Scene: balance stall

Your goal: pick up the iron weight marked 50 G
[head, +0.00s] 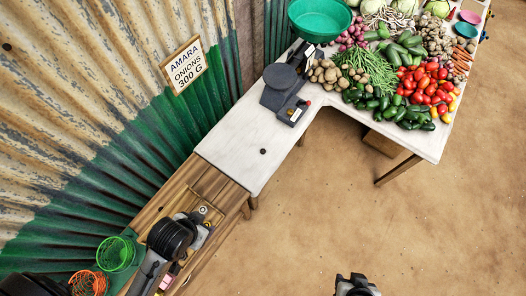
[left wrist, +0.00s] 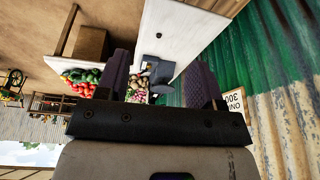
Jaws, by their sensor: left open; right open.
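A small dark round piece (head: 263,151) lies on the bare white tabletop in the head view. It may be an iron weight, but no marking can be read. A wooden tray or bench (head: 178,200) lies below it, partly hidden under my left arm. Small metal pieces there are too small to identify. My left gripper (left wrist: 158,78) is open in the left wrist view, with nothing between its fingers. My right gripper (head: 357,282) is open and empty at the bottom edge of the head view, over bare floor, far from the dark piece.
A dark balance (head: 283,90) stands on the white table (head: 228,142), with vegetables heaped beyond it. A teal basin (head: 319,18) is at the back. Green (head: 116,253) and orange (head: 88,284) baskets stand at lower left. A corrugated wall (head: 80,130) bounds the left.

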